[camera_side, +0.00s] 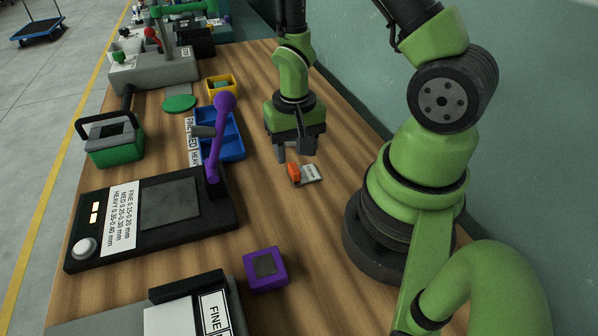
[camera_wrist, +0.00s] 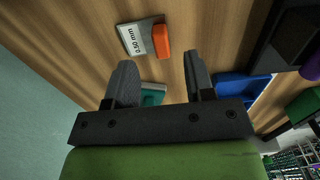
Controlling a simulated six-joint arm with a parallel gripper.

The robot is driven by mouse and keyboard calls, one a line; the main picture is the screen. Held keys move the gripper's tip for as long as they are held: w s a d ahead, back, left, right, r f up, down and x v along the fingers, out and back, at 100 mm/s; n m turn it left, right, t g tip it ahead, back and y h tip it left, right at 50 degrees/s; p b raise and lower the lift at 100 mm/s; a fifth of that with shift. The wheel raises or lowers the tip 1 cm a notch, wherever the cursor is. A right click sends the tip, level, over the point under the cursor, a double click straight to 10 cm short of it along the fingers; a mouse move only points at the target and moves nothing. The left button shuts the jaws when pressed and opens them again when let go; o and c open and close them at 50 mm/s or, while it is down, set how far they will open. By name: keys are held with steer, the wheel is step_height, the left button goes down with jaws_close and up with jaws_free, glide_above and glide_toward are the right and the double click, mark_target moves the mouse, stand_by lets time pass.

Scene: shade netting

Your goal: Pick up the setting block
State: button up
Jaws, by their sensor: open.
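A small light grey block with an orange end (camera_side: 294,174), marked 0.50 mm, lies flat on the table; it shows in the wrist view (camera_wrist: 142,39) beyond the fingertips. It may be the setting block, but no marking says so. My gripper (camera_side: 296,150) is open and empty, above the table and just behind this block in the side view. In the wrist view my gripper (camera_wrist: 157,75) has a teal item (camera_wrist: 153,97) showing between its fingers, partly hidden by the gripper body. A purple block with a grey top (camera_side: 265,268) stands apart near the front.
A blue divided tray (camera_side: 231,138) and a yellow bin (camera_side: 222,87) stand left of my gripper. A black panel (camera_side: 120,245) with a purple lever (camera_side: 217,140) and a green handled box (camera_side: 115,148) are further left. The wall is at the right. Bare wood lies around the orange-ended block.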

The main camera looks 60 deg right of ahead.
mark_target(295, 170)
step_height(295, 170, down, 5)
steer(key=shift+s+a+r, duration=0.1)
steer(key=shift+a, duration=0.05)
jaws_close()
